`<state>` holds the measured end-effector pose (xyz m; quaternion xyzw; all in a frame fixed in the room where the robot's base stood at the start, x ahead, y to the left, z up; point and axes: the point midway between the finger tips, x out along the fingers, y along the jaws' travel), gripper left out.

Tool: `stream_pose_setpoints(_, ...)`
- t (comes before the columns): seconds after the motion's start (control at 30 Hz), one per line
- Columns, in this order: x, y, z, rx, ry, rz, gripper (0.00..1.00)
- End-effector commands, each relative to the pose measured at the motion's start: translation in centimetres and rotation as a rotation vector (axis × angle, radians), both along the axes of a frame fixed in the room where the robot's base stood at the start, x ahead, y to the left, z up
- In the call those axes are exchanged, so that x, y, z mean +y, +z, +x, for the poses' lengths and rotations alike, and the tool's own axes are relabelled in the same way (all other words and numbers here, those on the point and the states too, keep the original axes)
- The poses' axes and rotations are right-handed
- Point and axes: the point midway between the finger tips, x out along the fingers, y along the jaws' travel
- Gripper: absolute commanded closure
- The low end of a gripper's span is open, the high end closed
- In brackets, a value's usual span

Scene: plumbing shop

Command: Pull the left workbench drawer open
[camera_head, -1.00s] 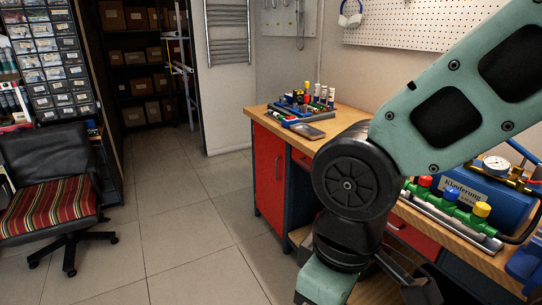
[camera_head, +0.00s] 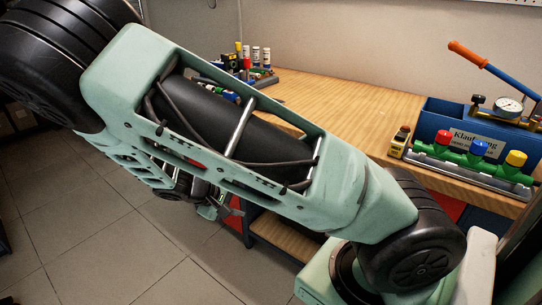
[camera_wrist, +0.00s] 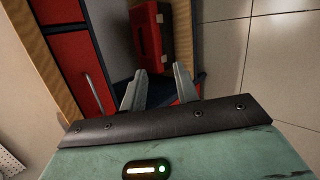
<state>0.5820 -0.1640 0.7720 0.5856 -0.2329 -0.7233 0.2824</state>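The workbench (camera_head: 340,110) runs across the head view; my arm hides most of its front on the left. In the wrist view a red drawer front (camera_wrist: 72,65) lies left of my gripper, along the wooden bench edge (camera_wrist: 45,75). A thin metal bar handle (camera_wrist: 96,95) stands out from it. Another red front (camera_wrist: 60,12) lies above it in the picture; I cannot tell for sure which is the left drawer. My gripper (camera_wrist: 158,86) is open and empty, its fingers apart from the handle, which is left of the left finger.
A red box (camera_wrist: 148,35) sits in the open bay under the bench. A blue case (camera_head: 460,135), a manifold with coloured caps (camera_head: 480,160) and a small yellow item (camera_head: 399,142) stand on the bench top. Tiled floor (camera_head: 95,225) is free at the left.

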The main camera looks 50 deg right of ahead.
Motion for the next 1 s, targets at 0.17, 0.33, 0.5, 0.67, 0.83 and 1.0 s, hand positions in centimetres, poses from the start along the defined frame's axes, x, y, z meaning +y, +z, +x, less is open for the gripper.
stream_pose_setpoints(0.17,-6.2,0.5,4.9,-0.099,0.052,-0.324,0.69)
stream_pose_setpoints(0.33,-8.3,3.3,8.5,-0.181,0.115,-0.523,0.69)
stream_pose_setpoints(0.5,-8.8,4.9,10.0,-0.218,0.145,-0.602,0.69)
stream_pose_setpoints(0.67,-10.3,4.8,10.2,-0.22,0.146,-0.609,0.69)
stream_pose_setpoints(0.83,-13.5,4.1,10.3,-0.22,0.142,-0.609,0.69)
stream_pose_setpoints(1.0,-17.0,3.3,10.5,-0.218,0.143,-0.608,0.69)
